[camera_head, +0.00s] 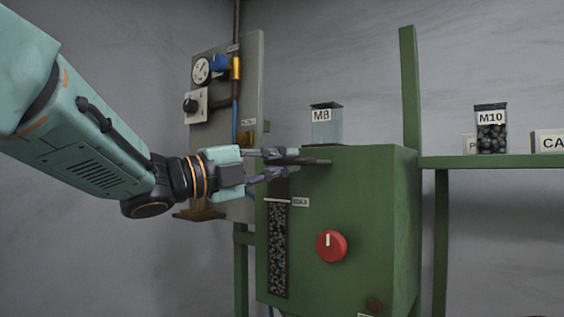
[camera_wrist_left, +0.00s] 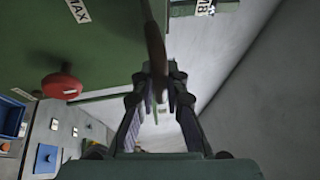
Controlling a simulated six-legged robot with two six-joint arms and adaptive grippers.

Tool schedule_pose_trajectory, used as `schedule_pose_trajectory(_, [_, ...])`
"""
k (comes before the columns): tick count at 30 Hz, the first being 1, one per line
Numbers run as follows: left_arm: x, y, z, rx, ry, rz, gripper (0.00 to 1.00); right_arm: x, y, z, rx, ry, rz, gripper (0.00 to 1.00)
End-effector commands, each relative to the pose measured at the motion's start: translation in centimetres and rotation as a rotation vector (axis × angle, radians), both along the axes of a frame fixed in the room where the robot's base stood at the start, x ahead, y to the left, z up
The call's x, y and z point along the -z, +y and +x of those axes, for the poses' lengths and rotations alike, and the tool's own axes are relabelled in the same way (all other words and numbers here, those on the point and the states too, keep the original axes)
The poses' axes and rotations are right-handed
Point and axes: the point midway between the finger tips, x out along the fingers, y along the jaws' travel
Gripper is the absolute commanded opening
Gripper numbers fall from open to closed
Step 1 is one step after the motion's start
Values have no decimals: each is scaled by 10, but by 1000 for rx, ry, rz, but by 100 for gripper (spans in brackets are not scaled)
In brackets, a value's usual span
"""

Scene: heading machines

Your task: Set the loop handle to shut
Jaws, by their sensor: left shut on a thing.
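My left gripper (camera_head: 284,164) reaches in from the left to the upper front of the green machine (camera_head: 378,215). It is shut on a dark, narrow bar (camera_head: 317,162), which looks like the loop handle seen edge-on. In the left wrist view the brownish bar (camera_wrist_left: 153,45) runs down between the two fingertips (camera_wrist_left: 158,80). The loop shape does not show, and the fingers hide part of the handle. I cannot read a shut mark. My right gripper is in neither view.
A red knob (camera_head: 331,246) is on the machine front, right of a dark window strip (camera_head: 278,250). An M8 container (camera_head: 327,125) stands on top. A grey gauge panel (camera_head: 245,80) is behind my arm. A green shelf (camera_head: 480,161) at right holds an M10 jar (camera_head: 491,135).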

Motion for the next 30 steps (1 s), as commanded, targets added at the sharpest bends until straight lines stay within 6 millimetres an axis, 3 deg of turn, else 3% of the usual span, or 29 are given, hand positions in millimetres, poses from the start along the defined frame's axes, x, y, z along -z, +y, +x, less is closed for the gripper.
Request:
schedule_pose_trajectory(20, [2,-1,1,0,3,3,0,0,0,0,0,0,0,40])
schedule_pose_trajectory(30, [1,-24,33,0,2,3,0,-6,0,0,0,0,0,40])
